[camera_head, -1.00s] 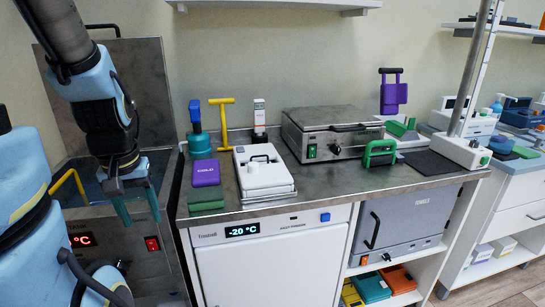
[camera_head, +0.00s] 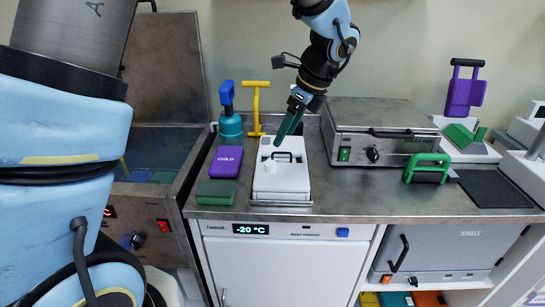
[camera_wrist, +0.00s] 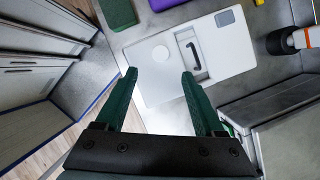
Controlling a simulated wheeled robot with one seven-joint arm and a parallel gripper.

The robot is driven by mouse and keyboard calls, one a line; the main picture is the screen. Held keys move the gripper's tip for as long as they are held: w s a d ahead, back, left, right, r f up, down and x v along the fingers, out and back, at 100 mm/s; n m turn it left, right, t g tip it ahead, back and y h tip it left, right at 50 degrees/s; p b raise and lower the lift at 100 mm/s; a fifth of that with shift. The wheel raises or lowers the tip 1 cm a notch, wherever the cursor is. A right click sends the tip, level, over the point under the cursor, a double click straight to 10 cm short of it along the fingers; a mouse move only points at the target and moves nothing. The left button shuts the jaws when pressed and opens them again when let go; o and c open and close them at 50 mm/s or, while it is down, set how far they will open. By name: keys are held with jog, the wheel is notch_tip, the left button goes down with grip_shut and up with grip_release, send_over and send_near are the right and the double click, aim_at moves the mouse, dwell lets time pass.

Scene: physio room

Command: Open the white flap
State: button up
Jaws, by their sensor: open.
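A low white unit (camera_head: 268,186) lies on the steel counter, left of the middle. Its white flap (camera_head: 283,163) carries a black bar handle (camera_head: 283,154) and looks closed.
A purple pack (camera_head: 226,161) and a green pack (camera_head: 216,191) lie left of the unit. Behind stand a teal-based blue tool (camera_head: 230,122) and a yellow T-handle (camera_head: 257,106). A steel box (camera_head: 380,135) stands close on the right. The counter's front strip is clear.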

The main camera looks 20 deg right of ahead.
aim_at(271, 163)
jog(key=p+x, duration=0.2)
jog(key=x, duration=0.8)
jog(key=shift+w+f, duration=0.15)
jog(key=shift+f, duration=0.1)
grip_shut()
dwell(1.1)
